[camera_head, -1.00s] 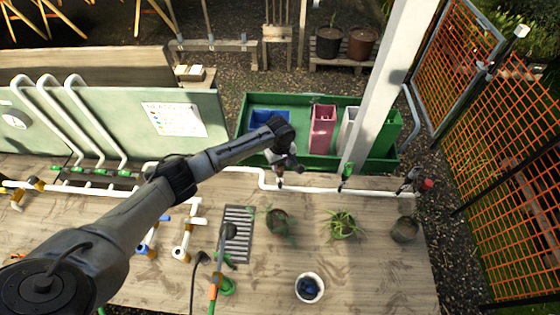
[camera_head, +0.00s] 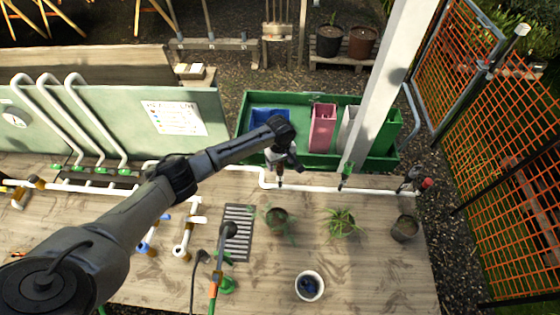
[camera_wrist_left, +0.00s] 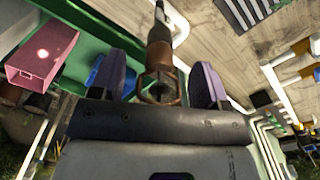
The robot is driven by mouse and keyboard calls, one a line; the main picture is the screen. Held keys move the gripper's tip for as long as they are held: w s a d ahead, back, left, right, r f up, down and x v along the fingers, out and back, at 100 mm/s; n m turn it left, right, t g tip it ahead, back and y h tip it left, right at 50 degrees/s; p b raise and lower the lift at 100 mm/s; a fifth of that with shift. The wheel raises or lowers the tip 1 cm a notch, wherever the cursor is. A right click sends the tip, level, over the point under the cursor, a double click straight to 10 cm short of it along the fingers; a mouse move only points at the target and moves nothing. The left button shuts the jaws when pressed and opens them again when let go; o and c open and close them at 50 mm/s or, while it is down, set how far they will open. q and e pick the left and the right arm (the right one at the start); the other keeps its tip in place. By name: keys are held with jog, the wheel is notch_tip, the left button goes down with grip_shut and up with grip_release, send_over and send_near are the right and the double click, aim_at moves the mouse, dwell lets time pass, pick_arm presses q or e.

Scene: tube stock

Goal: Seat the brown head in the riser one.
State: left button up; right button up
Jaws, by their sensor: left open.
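My left gripper (camera_head: 284,166) is above the white pipe at the back of the bench. In the left wrist view its two dark, purplish fingers (camera_wrist_left: 160,84) stand apart, open. The brown head (camera_wrist_left: 160,82), coppery with a loop-like frame, is between them, with gaps on both sides. A dark grey stem, seemingly riser one (camera_wrist_left: 159,36), lines up with the head's far end and runs toward the white pipe. In the head view a dark stub shows below the gripper, on the pipe. I cannot tell how deep the head sits. My right gripper is out of view.
A green fitting (camera_head: 346,172) and a red-handled tap (camera_head: 426,183) stand farther right along the white pipe (camera_head: 320,190). A green tray (camera_head: 244,122) with coloured bins is behind. Potted plants (camera_head: 341,223), a drain grate (camera_head: 238,232) and a white pot (camera_head: 309,286) are in front.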

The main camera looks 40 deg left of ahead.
pick_arm(q)
jog(key=shift+r, duration=0.1)
notch_tip(320, 180, up, 14)
jog(key=b, duration=0.1)
jog(key=shift+f, duration=0.2)
dwell(0.3)
